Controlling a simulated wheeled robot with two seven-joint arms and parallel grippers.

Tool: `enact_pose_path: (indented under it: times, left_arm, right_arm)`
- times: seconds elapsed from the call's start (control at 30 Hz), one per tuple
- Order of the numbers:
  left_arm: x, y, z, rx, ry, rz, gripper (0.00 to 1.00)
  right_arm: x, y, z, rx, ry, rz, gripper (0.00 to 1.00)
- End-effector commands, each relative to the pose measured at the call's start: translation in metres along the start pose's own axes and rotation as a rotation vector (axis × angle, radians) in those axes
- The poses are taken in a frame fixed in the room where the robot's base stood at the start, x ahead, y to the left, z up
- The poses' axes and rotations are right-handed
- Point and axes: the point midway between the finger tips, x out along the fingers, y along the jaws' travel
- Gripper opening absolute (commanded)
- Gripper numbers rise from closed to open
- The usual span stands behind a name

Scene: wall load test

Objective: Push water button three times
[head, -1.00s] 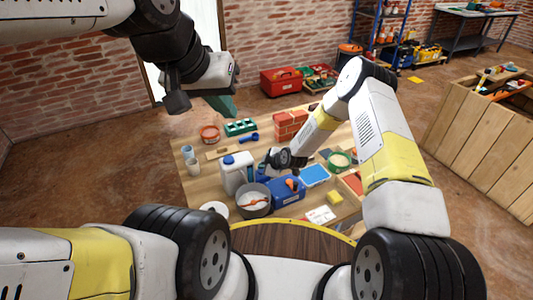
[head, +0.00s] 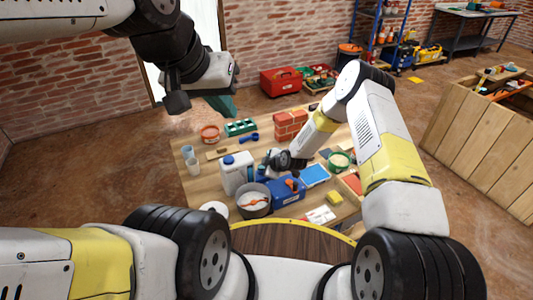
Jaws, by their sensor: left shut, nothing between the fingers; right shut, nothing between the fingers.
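A white jug with a blue cap (head: 237,173) stands on the table. A grey round bucket (head: 254,205) with something pale and reddish inside stands in front of it. A blue box (head: 287,192) with an orange part on top is to the right of the bucket. I cannot make out which part is the water button. My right gripper (head: 269,164) is shut and empty, just right of the jug and above the blue box; its fingertips are small and partly hidden. My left gripper (head: 221,104) is shut and empty, raised beyond the table's back left.
The wooden table (head: 193,182) also holds a brick stack (head: 290,124), a green block (head: 240,127), an orange tub (head: 210,134), two cups, a blue tray (head: 314,175), a green-rimmed tub (head: 340,161) and a yellow sponge (head: 334,198). A wooden crate (head: 480,150) stands at right.

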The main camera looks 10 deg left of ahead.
Motion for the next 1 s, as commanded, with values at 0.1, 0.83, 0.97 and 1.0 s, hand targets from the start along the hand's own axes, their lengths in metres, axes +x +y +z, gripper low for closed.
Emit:
enact_pose_path:
  times: [0.1, 0.83, 0.97, 1.0]
  left_arm:
    - [0.0, 0.0, 0.0, 0.0, 0.0, 0.0, 0.0]
    - [0.0, 0.0, 0.0, 0.0, 0.0, 0.0, 0.0]
    - [0.0, 0.0, 0.0, 0.0, 0.0, 0.0, 0.0]
    - [0.0, 0.0, 0.0, 0.0, 0.0, 0.0, 0.0]
  right_arm:
    - [0.001, -0.001, 0.001, 0.0, -0.001, -0.001, 0.0]
    - [-0.002, 0.002, -0.001, -0.001, -0.001, 0.0, 0.0]
    - [-0.008, 0.006, -0.005, 0.0, -0.001, 0.0, 0.0]
    - [-0.009, 0.007, -0.006, -0.001, -0.001, 0.0, 0.0]
